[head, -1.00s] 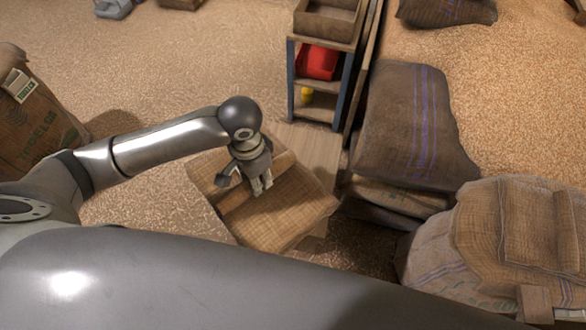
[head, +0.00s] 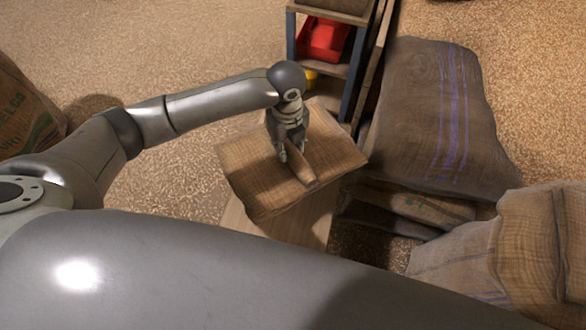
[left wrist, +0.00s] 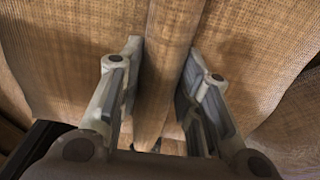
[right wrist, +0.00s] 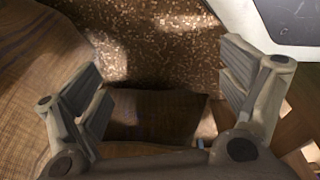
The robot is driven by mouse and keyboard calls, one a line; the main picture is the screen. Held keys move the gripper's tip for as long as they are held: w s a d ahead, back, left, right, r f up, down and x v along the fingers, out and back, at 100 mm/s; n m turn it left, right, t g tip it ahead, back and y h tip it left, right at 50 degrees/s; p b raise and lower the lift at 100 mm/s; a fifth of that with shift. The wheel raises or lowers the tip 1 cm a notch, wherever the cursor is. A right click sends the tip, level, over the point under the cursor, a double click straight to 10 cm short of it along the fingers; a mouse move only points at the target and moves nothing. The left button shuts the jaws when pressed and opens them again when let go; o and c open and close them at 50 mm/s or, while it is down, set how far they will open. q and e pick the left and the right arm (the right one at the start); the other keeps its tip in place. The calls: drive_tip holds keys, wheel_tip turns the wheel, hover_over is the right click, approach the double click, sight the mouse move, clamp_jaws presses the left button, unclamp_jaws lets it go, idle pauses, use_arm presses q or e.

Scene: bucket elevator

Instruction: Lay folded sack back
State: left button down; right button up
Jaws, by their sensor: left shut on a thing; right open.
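The folded sack (head: 250,175) is a brown woven bundle with a raised fold. In the head view it is above or on a pale wooden board (head: 290,232); I cannot tell whether it touches. My left gripper (head: 292,157) points down and is shut on the sack's raised fold. In the left wrist view the fold (left wrist: 165,70) runs between the two fingers (left wrist: 160,90), with cloth (left wrist: 70,50) spreading on both sides. My right gripper (right wrist: 165,95) is open and empty in the right wrist view, and is out of the head view.
A shelf unit with a red bin (head: 325,38) stands just behind the sack. Large striped sacks (head: 435,120) are stacked at the right, with another bulging sack (head: 530,245) nearer. A printed sack (head: 22,115) stands at the left. Grain covers the floor (head: 180,60).

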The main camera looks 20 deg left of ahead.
use_arm(q)
drive_tip(key=shift+w+d+f+m, duration=0.1)
drive_tip(key=shift+w+f+m, duration=0.2)
drive_tip(key=shift+m, duration=0.1)
drive_tip(key=shift+f, duration=0.35)
wheel_tip(320, 180, down, 5)
drive_tip(key=shift+r+b, duration=0.15)
drive_tip(key=shift+b, duration=0.65)
drive_tip(key=shift+f+b, duration=0.55)
drive_tip(key=shift+f, duration=1.7)
use_arm(e)
drive_tip(key=w+r, duration=0.5)
drive_tip(key=r, duration=0.2)
drive_tip(key=shift+a+t, duration=0.3)
use_arm(q)
drive_tip(key=shift+f, duration=0.15)
drive_tip(key=c, duration=1.1)
unclamp_jaws()
use_arm(e)
drive_tip(key=shift+w, duration=0.1)
use_arm(q)
drive_tip(key=shift+o, duration=0.2)
